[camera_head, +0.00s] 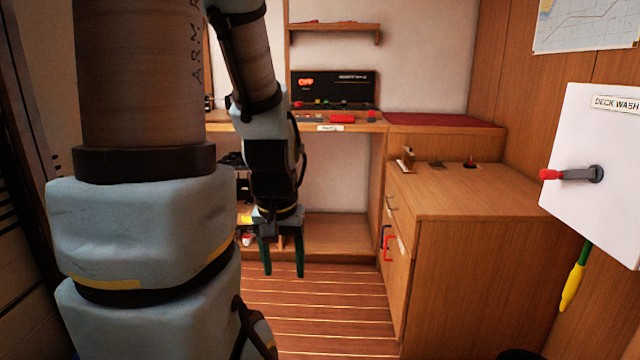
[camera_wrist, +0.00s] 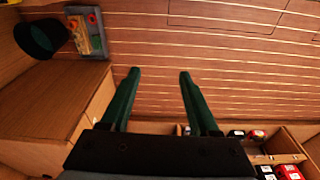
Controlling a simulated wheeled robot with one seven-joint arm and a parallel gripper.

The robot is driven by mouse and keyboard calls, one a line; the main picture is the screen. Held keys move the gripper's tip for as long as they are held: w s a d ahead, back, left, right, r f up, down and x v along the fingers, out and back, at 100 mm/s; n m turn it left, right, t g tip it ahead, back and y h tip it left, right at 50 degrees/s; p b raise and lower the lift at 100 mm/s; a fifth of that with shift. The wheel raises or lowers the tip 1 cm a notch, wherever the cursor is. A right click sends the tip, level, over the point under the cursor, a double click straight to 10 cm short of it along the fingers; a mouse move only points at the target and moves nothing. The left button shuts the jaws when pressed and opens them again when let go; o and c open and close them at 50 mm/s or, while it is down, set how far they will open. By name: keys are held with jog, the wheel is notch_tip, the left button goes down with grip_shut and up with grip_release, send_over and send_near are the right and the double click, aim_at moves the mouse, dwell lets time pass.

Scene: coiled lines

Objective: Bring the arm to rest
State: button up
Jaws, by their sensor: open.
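My arm hangs down on the left side of the head view, its upper links filling the near left. My gripper (camera_head: 283,272) points downward over the planked floor (camera_head: 325,310), left of the wooden cabinet. Its two green fingers are apart with nothing between them. The wrist view also shows my gripper (camera_wrist: 158,72), with open fingers over bare floor planks.
The wooden cabinet (camera_head: 465,270) stands right of my gripper. A desk with a shelf (camera_head: 325,235) below lies behind it. A white deck wash panel (camera_head: 592,170) with a red-tipped lever is at right. The wrist view shows a black bucket (camera_wrist: 42,38) and a bin of small items (camera_wrist: 283,150).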

notch_tip(320, 180, up, 14)
jog(key=p, duration=1.1)
jog(key=shift+p, duration=0.4)
jog(key=shift+r, duration=0.1)
